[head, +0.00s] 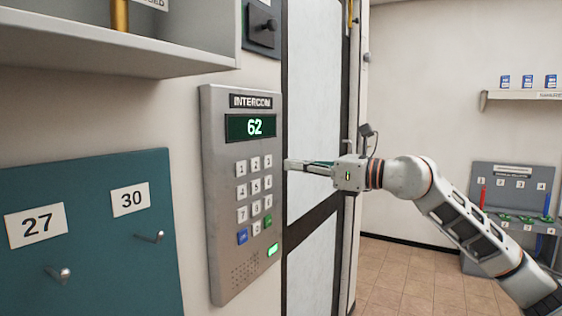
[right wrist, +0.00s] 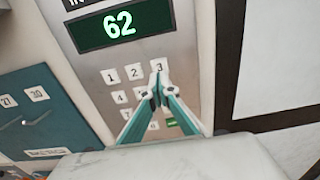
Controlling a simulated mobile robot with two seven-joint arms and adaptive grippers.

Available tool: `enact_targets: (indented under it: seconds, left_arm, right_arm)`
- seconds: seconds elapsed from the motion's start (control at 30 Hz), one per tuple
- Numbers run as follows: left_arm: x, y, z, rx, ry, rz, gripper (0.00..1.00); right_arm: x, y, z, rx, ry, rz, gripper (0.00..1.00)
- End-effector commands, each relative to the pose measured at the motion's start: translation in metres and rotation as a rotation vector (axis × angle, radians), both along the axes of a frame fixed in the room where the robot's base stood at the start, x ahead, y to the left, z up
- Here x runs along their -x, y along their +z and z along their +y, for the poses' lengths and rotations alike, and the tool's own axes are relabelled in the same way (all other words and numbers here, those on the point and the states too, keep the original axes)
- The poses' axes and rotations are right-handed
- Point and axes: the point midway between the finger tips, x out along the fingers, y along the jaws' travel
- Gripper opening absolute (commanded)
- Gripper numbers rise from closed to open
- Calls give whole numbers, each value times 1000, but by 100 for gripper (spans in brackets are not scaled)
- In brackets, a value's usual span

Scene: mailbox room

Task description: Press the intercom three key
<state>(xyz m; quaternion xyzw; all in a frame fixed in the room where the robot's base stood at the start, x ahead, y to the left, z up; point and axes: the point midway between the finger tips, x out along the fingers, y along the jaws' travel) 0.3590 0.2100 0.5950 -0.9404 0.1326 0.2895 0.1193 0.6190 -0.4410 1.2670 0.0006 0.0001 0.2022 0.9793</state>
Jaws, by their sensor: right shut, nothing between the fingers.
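The grey intercom panel (head: 221,200) hangs on the wall, with a green display (head: 250,127) reading 62 above a keypad of white keys. The three key (head: 267,160) is at the right end of the top row. It also shows in the right wrist view (right wrist: 158,65), just beyond my fingertips. My right gripper (head: 288,165) is shut and empty, pointing left at the panel at about the top row's height. In the right wrist view its fingertips (right wrist: 156,83) overlap the keypad just below the three key. I cannot tell whether they touch it. My left gripper is not in view.
A pale door with dark strips (head: 313,120) is right of the panel. A grey board with levers (head: 510,190) stands at far right.

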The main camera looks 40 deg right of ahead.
Motion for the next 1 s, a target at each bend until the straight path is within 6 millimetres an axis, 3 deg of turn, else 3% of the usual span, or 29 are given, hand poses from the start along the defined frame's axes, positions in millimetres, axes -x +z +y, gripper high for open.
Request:
enact_targets:
  seconds: [0.43, 1.0]
  left_arm:
    - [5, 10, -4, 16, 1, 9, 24]
    - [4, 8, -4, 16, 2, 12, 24]
  right_arm:
    - [-35, 3, 15, -2, 1, -4, 0]
    - [-40, 0, 17, 1, 0, -2, 0]
